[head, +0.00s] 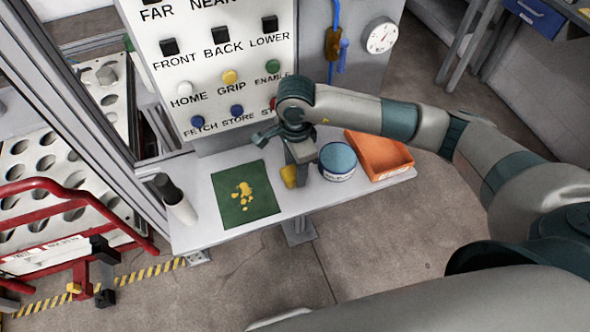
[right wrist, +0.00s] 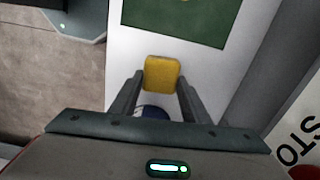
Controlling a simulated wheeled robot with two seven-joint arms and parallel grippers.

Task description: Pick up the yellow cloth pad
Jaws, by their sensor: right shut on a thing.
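The yellow cloth pad (head: 288,176) is near the middle of the white shelf in the head view, between the green mat and a blue-lidded tin. In the right wrist view the pad (right wrist: 162,73) sits at the tips of the two dark fingers. My right gripper (head: 299,163) points down at the shelf beside the panel and is shut on the pad. Its fingers also show in the right wrist view (right wrist: 161,80), one on each side of the pad. I cannot tell whether the pad touches the shelf. My left gripper is not in view.
A green mat (head: 232,204) with yellow bits lies left of the pad. A blue-lidded tin (head: 338,160) and an orange tray (head: 380,155) stand to its right. A white-and-black bottle-like object (head: 178,200) is at the shelf's left end. A button panel (head: 215,60) rises behind.

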